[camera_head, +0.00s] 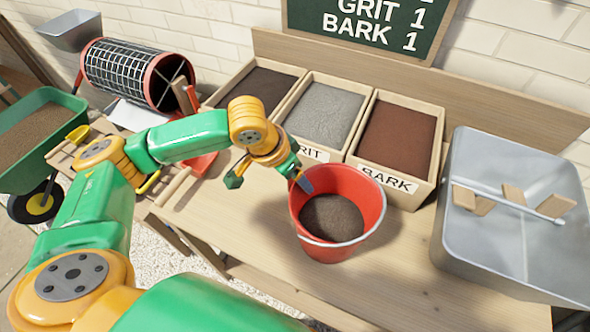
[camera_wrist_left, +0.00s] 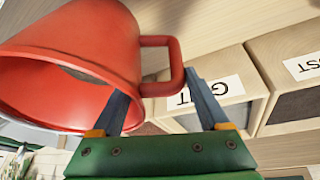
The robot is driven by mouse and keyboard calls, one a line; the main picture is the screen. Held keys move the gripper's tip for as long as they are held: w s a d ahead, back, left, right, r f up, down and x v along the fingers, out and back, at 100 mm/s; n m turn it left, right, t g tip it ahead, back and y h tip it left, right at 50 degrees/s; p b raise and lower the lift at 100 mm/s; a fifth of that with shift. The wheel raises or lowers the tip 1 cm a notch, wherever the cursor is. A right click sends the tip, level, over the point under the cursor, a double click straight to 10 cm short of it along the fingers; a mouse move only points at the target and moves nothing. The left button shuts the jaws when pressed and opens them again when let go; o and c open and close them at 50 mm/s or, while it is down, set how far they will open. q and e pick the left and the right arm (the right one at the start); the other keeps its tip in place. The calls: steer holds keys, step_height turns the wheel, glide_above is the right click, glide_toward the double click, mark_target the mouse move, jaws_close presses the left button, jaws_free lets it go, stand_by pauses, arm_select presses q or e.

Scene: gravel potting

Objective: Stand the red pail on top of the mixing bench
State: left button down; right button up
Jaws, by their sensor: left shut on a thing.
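The red pail (camera_head: 345,245) is at the middle of the wooden mixing bench (camera_head: 420,285), upright, with dark soil inside. Its base looks at or very near the bench top; I cannot tell whether it touches. My left gripper (camera_head: 302,182) is at the pail's upper left side. In the left wrist view, the pail (camera_wrist_left: 85,50) fills the upper left, and its side handle lies between the fingers of my left gripper (camera_wrist_left: 160,105). The gripper is shut on the pail's handle. My right gripper is not in view.
Wooden bins of dark material (camera_head: 257,88), grey grit (camera_head: 322,112) and brown bark (camera_head: 398,140) line the back. A metal tub (camera_head: 500,240) stands at right. A sieve drum (camera_head: 125,70) and green barrow (camera_head: 50,98) are at left. Bench in front of the pail is clear.

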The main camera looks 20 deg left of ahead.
arm_select(q)
steer(key=shift+d, duration=0.1)
jaws_free()
steer(key=shift+s, duration=0.15)
steer(key=p+v, duration=0.1)
steer(key=v, duration=1.1)
steer(key=shift+r, duration=0.15)
